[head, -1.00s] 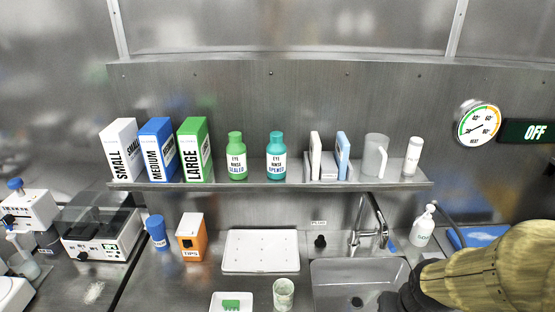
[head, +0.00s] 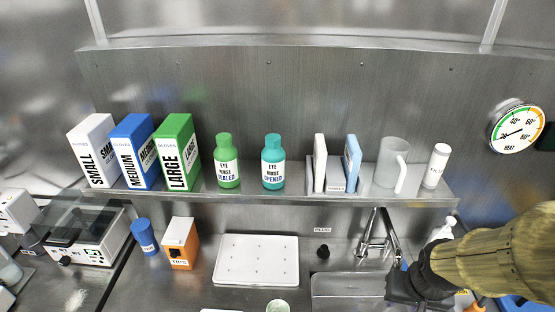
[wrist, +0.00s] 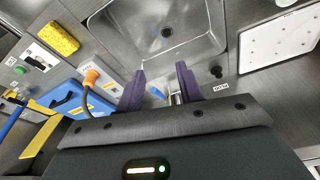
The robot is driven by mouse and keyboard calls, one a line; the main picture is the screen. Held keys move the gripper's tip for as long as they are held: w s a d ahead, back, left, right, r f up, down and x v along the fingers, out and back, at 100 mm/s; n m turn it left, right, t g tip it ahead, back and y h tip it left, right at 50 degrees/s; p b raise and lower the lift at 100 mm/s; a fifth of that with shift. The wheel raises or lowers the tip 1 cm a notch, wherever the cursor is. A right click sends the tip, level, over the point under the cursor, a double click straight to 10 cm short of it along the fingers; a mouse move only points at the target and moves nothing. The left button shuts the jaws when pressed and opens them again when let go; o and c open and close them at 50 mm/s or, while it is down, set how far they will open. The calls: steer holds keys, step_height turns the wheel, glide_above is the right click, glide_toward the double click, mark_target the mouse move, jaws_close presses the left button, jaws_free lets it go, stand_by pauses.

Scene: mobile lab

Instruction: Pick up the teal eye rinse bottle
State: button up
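The teal eye rinse bottle (head: 273,163) stands upright on the metal shelf (head: 250,197), its white label reading "EYE RINSE OPENED". A green bottle (head: 227,162) labelled "EYE RINSE SEALED" stands to its left, with a gap between them. My gripper shows in the wrist view (wrist: 160,82) with its two dark fingers apart and nothing between them. In the head view my arm reaches in from the lower right, below and well to the right of the teal bottle. The bottle is not in the wrist view.
Glove boxes (head: 176,153) stand left on the shelf. A holder with thin boxes (head: 320,163), a clear pitcher (head: 391,164) and a white tube (head: 436,166) stand right. Below are a white tray (head: 256,260), a faucet (head: 375,240) and a sink (wrist: 165,30).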

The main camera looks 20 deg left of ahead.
steer(key=shift+o, duration=0.6)
steer(key=shift+s, duration=0.15)
steer(key=o, duration=0.3)
steer(key=shift+a+r, duration=0.1)
steer(key=shift+r, duration=0.1)
steer(key=n+t+y+p, duration=0.7)
steer(key=t+y+p, duration=0.1)
steer(key=p, duration=0.5)
glide_toward(272, 145)
steer(key=v, duration=0.5)
steer(key=shift+s, duration=0.4)
steer(key=shift+p+x, duration=1.2)
steer(key=shift+x, duration=4.9)
steer(key=shift+w+r, duration=0.1)
steer(key=shift+w, duration=0.05)
